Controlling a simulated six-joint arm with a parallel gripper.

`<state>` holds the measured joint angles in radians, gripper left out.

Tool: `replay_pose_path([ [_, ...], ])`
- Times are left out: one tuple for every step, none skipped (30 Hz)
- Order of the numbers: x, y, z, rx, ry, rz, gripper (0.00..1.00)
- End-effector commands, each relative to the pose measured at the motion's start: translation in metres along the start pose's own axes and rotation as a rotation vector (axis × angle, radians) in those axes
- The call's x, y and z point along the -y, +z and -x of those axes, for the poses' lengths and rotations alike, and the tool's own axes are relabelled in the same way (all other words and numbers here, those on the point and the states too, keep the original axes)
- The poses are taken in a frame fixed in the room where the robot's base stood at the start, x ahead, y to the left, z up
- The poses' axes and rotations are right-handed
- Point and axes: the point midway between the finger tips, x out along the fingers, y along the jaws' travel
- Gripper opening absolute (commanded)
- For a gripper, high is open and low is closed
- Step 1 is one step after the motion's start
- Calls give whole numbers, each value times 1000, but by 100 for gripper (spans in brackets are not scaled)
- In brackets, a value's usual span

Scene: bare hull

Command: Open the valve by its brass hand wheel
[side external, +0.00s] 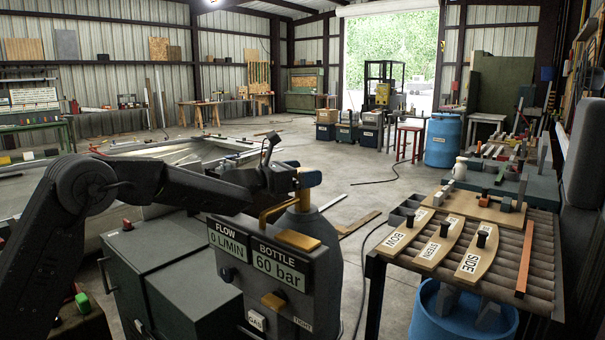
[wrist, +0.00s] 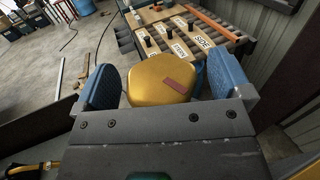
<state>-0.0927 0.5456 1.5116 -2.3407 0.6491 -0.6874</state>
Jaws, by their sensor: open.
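The brass hand wheel (wrist: 160,77) is a rounded golden block with a reddish-brown mark on its face. In the wrist view it sits between the blue fingertips of my gripper (wrist: 164,82), which are spread on either side of it. A narrow gap shows at the fingers, so I cannot tell any contact. In the side view my gripper (side external: 308,179) is at the top of the grey bottle (side external: 327,250) and mostly hides the wheel. A brass pipe (side external: 266,213) runs beside it. The panel (side external: 262,255) reads FLOW 0 L/MIN and BOTTLE 60 bar.
Right of the bottle, a slatted bench (side external: 505,255) carries wooden plates labelled BOW (side external: 406,235), STERN and SIDE with black knobs. Dark cabinets (side external: 160,255) stand at left. Open floor lies behind.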

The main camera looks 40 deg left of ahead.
Motion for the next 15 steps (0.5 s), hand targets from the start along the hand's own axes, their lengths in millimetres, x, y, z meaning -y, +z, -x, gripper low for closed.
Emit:
replay_pose_path([
  [0, 0, -1, 0, 0, 0, 97],
  [0, 0, -2, 0, 0, 0, 97],
  [0, 0, -2, 0, 0, 0, 97],
  [0, 0, -2, 0, 0, 0, 97],
  [0, 0, -2, 0, 0, 0, 97],
  [0, 0, -2, 0, 0, 0, 97],
  [0, 0, -2, 0, 0, 0, 97],
  [0, 0, -2, 0, 0, 1, 97],
  [0, 0, -2, 0, 0, 1, 95],
  [0, 0, -2, 0, 0, 1, 92],
  [0, 0, -2, 0, 0, 1, 89],
  [0, 0, -2, 0, 0, 1, 85],
  [0, 0, -2, 0, 0, 1, 82],
  [0, 0, -2, 0, 0, 1, 79],
  [0, 0, -2, 0, 0, 1, 76],
])
